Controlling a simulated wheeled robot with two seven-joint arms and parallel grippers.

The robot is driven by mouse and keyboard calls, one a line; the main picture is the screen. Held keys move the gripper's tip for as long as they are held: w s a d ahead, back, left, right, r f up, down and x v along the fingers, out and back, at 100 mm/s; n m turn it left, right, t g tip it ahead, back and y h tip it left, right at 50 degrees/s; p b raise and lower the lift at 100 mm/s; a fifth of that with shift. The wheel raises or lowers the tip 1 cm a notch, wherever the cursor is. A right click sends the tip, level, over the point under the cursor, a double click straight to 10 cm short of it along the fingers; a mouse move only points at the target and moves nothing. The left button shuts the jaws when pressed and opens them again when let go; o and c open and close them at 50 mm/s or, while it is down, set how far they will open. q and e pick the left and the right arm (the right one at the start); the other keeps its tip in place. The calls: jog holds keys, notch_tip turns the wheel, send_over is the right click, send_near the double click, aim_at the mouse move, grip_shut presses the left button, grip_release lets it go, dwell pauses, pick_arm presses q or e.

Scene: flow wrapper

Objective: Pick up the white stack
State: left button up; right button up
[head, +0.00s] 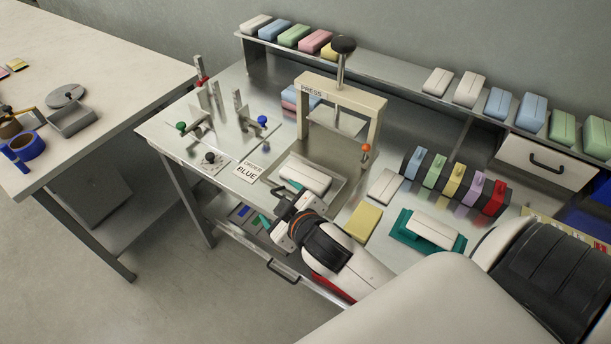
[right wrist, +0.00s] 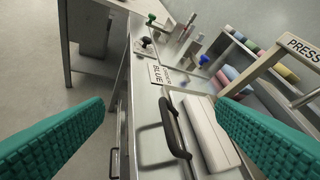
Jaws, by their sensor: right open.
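In the right wrist view the white stack (right wrist: 208,135) is at the lower right, beside the right finger, which hides part of that area. My right gripper (head: 277,204) has teal fingers and is open and empty, at the near left side of the tray. In the right wrist view the gripper (right wrist: 161,100) has its fingers wide apart, with the stack off-centre toward the right finger. My left gripper is not in view.
The press (head: 380,105) stands behind the tray. A black handle (right wrist: 172,125) is beside the stack. An "ORDER BLUE" card (head: 248,170) lies to the left. Right are another white block (head: 386,186), a yellow block (head: 363,222) and a row of coloured clamps. Coloured stacks line the shelf.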

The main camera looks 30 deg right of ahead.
jog(key=w+a+r+n+t+y, duration=0.35)
jog(key=w+r+t, duration=0.2)
jog(key=r, duration=0.35)
jog(key=w+a+r+n+g+y, duration=0.25)
jog(key=a+r+n+y, duration=0.8)
jog(key=n, duration=0.75)
jog(key=n+g+h, duration=1.3)
jog(key=n+g, duration=0.1)
jog(key=g, duration=0.2)
send_over(305, 174)
notch_tip(305, 174, down, 14)
jog(key=r, duration=0.1)
jog(key=f+p, duration=0.1)
jog(key=f, duration=0.4)
jog(key=shift+s+d+f+p, duration=0.1)
jog(key=shift+d+f+p, duration=0.1)
jog(key=shift+f+p, duration=0.2)
notch_tip(305, 174, down, 6)
jog(key=shift+a+r+p, duration=0.15)
jog(key=shift+r+p, duration=0.1)
jog(key=shift+p, duration=0.75)
jog(key=shift+f, duration=0.4)
